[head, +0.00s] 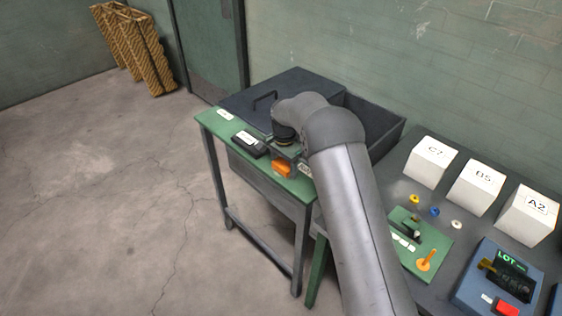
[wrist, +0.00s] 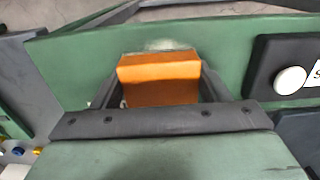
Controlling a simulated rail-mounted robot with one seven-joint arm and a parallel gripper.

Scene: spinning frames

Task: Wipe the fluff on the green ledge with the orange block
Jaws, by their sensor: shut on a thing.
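The orange block (head: 282,169) is held by my gripper (head: 287,157) at the green ledge (head: 211,122). In the wrist view, the orange block (wrist: 160,72) sits between the two dark fingers of my gripper (wrist: 160,88), which is shut on it. The green ledge (wrist: 90,60) runs across behind and beneath the block. A pale greyish patch of fluff (wrist: 172,45) shows on the ledge just beyond the block's far edge. The block partly hides that area, and I cannot tell whether it touches the fluff. I cannot make out the fluff in the head view.
A black box with a white knob (wrist: 289,79) stands on the ledge to the right of the block; it also shows in the head view (head: 247,146). A dark lidded bin (head: 315,85) lies behind the ledge. White boxes (head: 475,187) and a blue device (head: 497,281) stand at right.

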